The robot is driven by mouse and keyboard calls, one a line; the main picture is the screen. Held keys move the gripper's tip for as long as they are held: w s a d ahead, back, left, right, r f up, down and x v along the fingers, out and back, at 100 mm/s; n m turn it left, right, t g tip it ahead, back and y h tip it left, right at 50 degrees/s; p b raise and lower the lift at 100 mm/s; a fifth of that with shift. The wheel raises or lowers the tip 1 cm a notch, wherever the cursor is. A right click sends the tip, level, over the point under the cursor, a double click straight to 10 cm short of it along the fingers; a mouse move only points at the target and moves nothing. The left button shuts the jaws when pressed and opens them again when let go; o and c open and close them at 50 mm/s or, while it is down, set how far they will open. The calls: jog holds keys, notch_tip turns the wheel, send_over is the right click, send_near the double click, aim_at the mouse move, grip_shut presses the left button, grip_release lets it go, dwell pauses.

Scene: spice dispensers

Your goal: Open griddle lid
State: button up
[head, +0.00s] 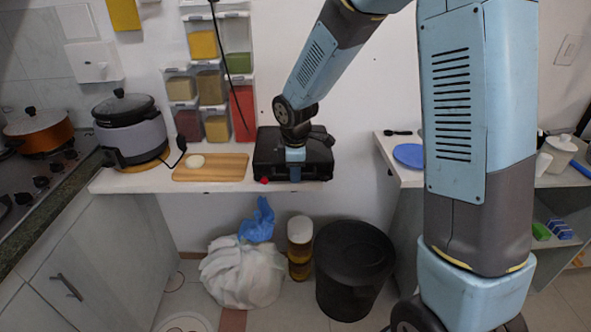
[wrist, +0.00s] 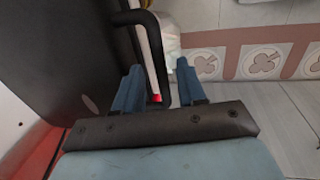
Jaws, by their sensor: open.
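The griddle (head: 265,160) is a black box-shaped appliance near the right end of the white counter, and its lid looks shut. My gripper (head: 295,174) is at its front, pointing down, and partly covers it. In the wrist view the dark griddle body (wrist: 60,60) fills the left side. The black curved handle (wrist: 152,40) runs down from the top, between the two blue fingers of my gripper (wrist: 160,67). The fingers are apart, with gaps beside the handle. I cannot tell whether either finger touches it.
A wooden board (head: 225,170) with a pale round item lies left of the griddle. A rice cooker (head: 135,135) stands farther left. Spice dispensers (head: 210,85) hang on the wall above. A black bin (head: 352,265) and a white bag (head: 242,272) are on the floor below.

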jog(key=shift+c, duration=0.4)
grip_shut()
